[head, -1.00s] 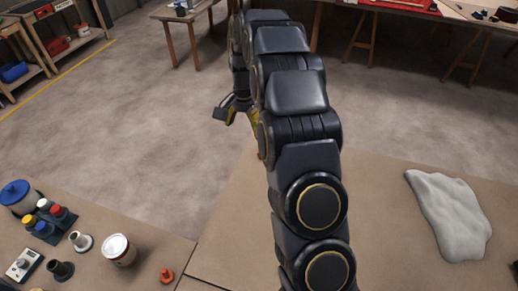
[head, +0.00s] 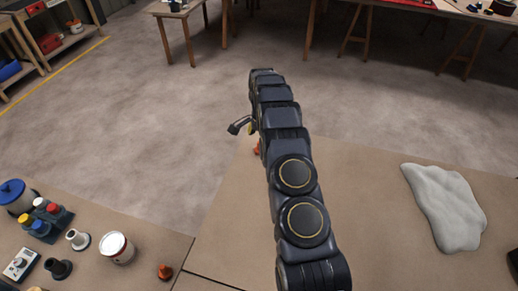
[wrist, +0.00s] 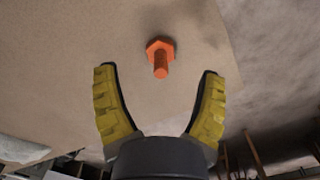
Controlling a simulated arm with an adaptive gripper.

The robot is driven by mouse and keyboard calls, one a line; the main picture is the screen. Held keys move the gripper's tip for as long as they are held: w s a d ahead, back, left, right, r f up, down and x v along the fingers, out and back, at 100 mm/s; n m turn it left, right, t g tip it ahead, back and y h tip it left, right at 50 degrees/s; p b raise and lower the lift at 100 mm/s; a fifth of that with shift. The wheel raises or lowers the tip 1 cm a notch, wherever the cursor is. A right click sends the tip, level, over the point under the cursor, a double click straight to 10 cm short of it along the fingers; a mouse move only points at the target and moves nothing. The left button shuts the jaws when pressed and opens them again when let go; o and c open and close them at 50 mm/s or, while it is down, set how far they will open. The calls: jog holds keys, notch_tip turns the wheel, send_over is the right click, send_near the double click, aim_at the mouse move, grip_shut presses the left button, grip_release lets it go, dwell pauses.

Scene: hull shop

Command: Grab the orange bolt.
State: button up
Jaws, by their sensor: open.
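The orange bolt (wrist: 160,57) stands in the wrist view on the brown table top, with its hex head and shank showing. It lies ahead of my gripper (wrist: 158,75), roughly centred between the two yellow-padded fingers and a little beyond their tips. The fingers are wide apart with nothing between them. In the head view a small part of the bolt (head: 257,149) shows at the table's far left corner, beside my arm, which hides the rest. One finger of my gripper (head: 240,126) shows left of the arm.
A second orange piece (head: 165,272) sits on the left table, near a white tin (head: 116,247), several bottles and a blue-lidded pot (head: 14,196). A grey cloth-like lump (head: 444,208) lies on the right table. Bare table surrounds the bolt, close to the edge.

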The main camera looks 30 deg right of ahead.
aim_at(259, 149)
notch_tip(259, 149, down, 4)
jog(key=shift+r, duration=0.1)
jog(key=c, duration=1.2)
